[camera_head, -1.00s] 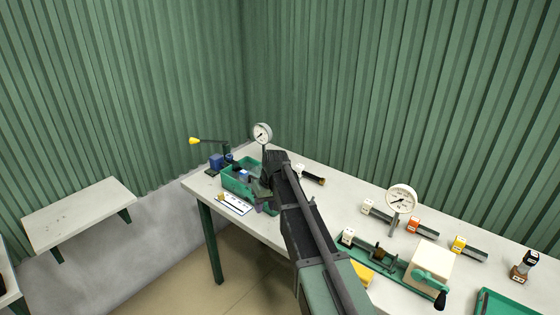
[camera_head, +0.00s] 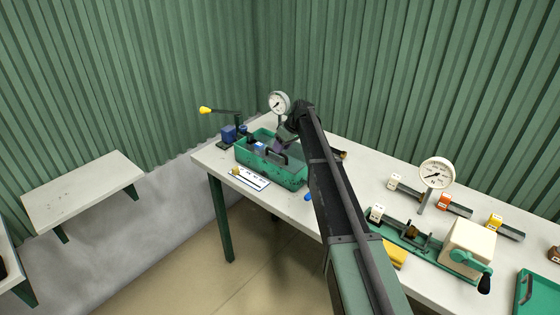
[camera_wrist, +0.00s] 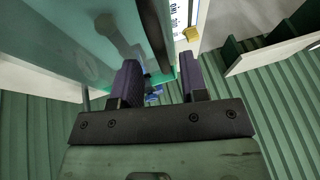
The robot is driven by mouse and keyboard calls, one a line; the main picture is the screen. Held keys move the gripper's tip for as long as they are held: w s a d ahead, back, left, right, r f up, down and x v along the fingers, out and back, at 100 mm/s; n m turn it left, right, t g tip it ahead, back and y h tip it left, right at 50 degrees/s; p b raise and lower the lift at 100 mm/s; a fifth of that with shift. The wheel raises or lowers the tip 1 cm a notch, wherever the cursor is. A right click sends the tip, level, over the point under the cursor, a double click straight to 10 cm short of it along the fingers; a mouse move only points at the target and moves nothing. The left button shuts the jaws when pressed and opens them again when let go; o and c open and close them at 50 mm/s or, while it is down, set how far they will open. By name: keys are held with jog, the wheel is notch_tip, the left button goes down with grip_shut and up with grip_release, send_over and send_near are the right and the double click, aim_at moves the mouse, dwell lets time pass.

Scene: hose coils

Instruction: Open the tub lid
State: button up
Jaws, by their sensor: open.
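The green tub (camera_head: 272,172) stands at the left end of the workbench. Its see-through lid (camera_head: 293,161) appears to lie on top and carries a dark bar handle (camera_head: 268,155). The wrist view shows the lid (camera_wrist: 75,35) large at the left and the handle (camera_wrist: 152,30) running down toward the gap between my fingers. My gripper (camera_wrist: 161,80) is open, its two purple-grey fingers apart with nothing held. In the head view my gripper (camera_head: 284,141) is above the tub's back right part, and its fingertips are partly hidden. I cannot tell whether the fingers touch the handle.
A dial gauge (camera_head: 279,104) stands behind the tub, and a yellow-tipped lever (camera_head: 206,110) stands to its left. A white marked card (camera_head: 249,179) lies at its front. A green fixture with a crank (camera_head: 470,253) and another gauge (camera_head: 437,173) are at the right.

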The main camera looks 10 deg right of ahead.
jog(key=shift+b+x, duration=0.3)
jog(key=shift+x, duration=0.65)
jog(key=shift+s, duration=0.1)
jog(key=shift+r, duration=0.1)
grip_shut()
jog(key=shift+r, duration=0.1)
